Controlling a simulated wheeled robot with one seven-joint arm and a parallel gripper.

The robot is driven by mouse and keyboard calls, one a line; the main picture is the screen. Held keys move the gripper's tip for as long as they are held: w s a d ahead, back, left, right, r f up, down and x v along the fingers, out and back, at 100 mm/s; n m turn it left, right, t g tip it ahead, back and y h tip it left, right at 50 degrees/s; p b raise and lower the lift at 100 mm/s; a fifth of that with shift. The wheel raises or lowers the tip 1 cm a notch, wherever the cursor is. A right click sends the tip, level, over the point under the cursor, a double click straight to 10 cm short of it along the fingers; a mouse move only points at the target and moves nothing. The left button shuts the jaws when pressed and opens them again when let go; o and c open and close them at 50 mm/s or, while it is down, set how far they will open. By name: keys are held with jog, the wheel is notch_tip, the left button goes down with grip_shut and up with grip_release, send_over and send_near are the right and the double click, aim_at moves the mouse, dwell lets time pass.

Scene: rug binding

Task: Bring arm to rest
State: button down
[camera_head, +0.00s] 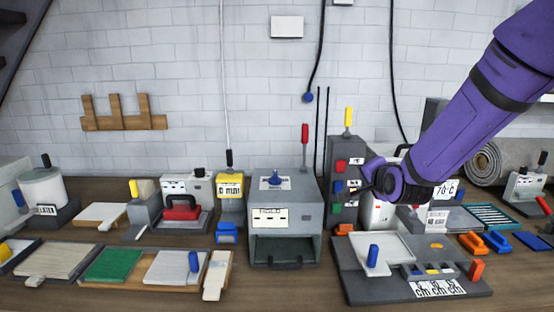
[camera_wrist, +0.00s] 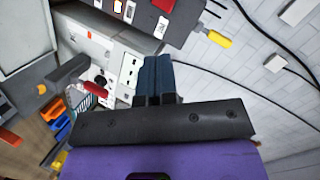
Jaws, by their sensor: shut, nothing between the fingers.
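My purple arm reaches in from the upper right in the head view. My gripper (camera_head: 368,182) is at its lower left end, above the bench in front of the white and grey machines. In the wrist view my gripper (camera_wrist: 156,75) shows its dark blue fingers side by side and closed, with nothing between them. The fingers point toward a white panel with sockets (camera_wrist: 129,72). I cannot tell from these views how far the fingertips are from that panel.
A grey button tower (camera_head: 344,175) with a yellow lever stands close by my gripper. Below is a dark fixture board (camera_head: 355,287) with a blue-handled plate. A grey oven-like box (camera_head: 268,208) stands left of it. Orange clamps (camera_head: 473,243) lie right. A brick wall is behind.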

jog(key=s+d+r+n+g, duration=0.2)
jog(key=s+r+n+g, duration=0.1)
jog(key=s, duration=0.8)
jog(key=s+d+r+n+g, duration=0.2)
jog(key=s+r+n+g, duration=0.1)
jog(key=s, duration=0.9)
jog(key=s+d+r+n+g+h, duration=0.1)
jog(key=s+n, duration=0.4)
jog(key=s, duration=0.7)
notch_tip(320, 180, up, 3)
jog(key=shift+s+d+f+g, duration=0.2)
jog(key=shift+d+g, duration=0.5)
jog(key=shift+g, duration=0.3)
jog(key=shift+w, duration=0.15)
